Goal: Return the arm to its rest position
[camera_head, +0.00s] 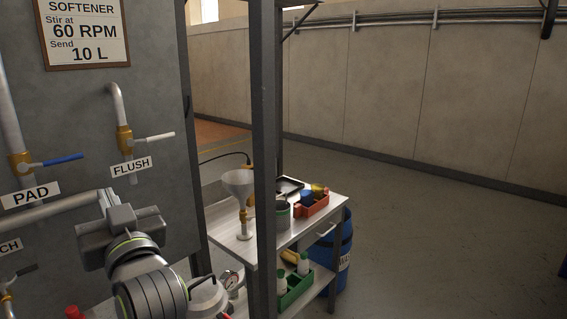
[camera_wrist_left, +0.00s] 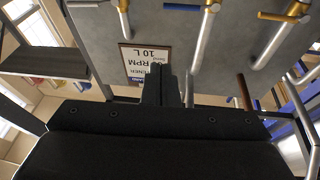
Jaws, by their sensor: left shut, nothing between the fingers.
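My left arm comes in from the bottom left of the head view, with its grey gripper (camera_head: 108,200) raised in front of the grey panel (camera_head: 155,75). My right gripper is in neither view.
The SOFTENER sign (camera_head: 85,33) hangs on the panel. A blue-handled valve (camera_head: 22,165) is at the left. A dark upright post (camera_head: 264,150) stands before a metal trolley (camera_head: 225,232) holding a funnel (camera_head: 238,185) and a red bin (camera_head: 313,207). Open floor (camera_head: 430,230) lies right.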

